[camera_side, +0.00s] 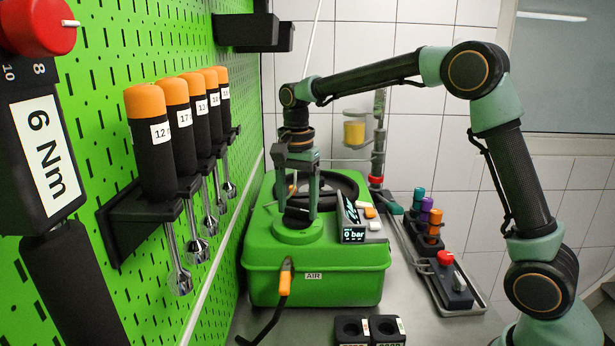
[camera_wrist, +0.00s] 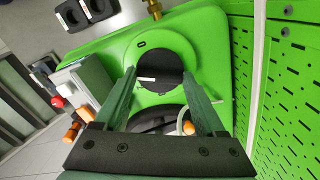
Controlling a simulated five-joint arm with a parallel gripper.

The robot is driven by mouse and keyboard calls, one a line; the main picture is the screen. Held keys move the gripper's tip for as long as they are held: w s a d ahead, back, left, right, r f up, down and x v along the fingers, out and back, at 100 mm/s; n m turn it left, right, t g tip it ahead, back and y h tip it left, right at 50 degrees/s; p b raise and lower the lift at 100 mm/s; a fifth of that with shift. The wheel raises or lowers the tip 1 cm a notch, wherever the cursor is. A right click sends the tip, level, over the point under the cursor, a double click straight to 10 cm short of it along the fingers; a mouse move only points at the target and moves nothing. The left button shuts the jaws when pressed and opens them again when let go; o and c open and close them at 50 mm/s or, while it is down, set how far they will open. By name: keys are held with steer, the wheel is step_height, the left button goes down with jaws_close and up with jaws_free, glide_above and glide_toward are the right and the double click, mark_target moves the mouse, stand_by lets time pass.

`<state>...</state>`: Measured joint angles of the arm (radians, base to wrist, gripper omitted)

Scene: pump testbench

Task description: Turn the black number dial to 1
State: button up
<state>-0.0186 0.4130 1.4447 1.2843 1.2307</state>
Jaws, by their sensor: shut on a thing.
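The black round dial (camera_side: 297,218) sits on a raised round base on top of the green box (camera_side: 320,257). In the wrist view the dial (camera_wrist: 160,62) shows as a black disc with a small white mark near its lower left edge; I cannot read a number on it. My gripper (camera_side: 298,203) points down from above, with one finger on each side of the dial. In the wrist view my gripper (camera_wrist: 163,76) has its green fingers shut on the dial's sides, hiding part of its rim.
A small display (camera_side: 353,221) reads "0 bar". Orange-capped tools (camera_side: 160,140) hang on the green pegboard at left. A tray (camera_side: 470,305) with coloured pieces stands at right. Two black holders (camera_side: 368,328) lie in front.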

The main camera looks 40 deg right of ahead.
mark_target(300, 210)
steer(key=shift+r, duration=0.1)
stand_by(0.3)
steer(key=o, duration=1.3)
steer(key=shift+r, duration=0.1)
step_height(300, 210, up, 12)
steer(key=shift+f, duration=0.1)
steer(key=shift+s, duration=0.1)
steer(key=s+f+n+t, duration=0.2)
steer(key=s+f+n, duration=0.1)
steer(key=s+n, duration=0.1)
steer(key=s+f+n+t, duration=0.1)
steer(key=s+f+n, duration=0.1)
steer(key=s+n, duration=0.3)
steer(key=s+d+f+n+t, duration=0.1)
steer(key=s+f+n+t, duration=0.1)
steer(key=s, duration=0.6)
steer(key=shift+s+f+n+t, duration=0.15)
steer(key=shift+f+n, duration=0.3)
steer(key=shift+n, duration=0.25)
steer(key=shift+s+f+n+t, duration=0.15)
steer(key=shift+f+n, duration=0.25)
steer(key=shift+n, duration=0.3)
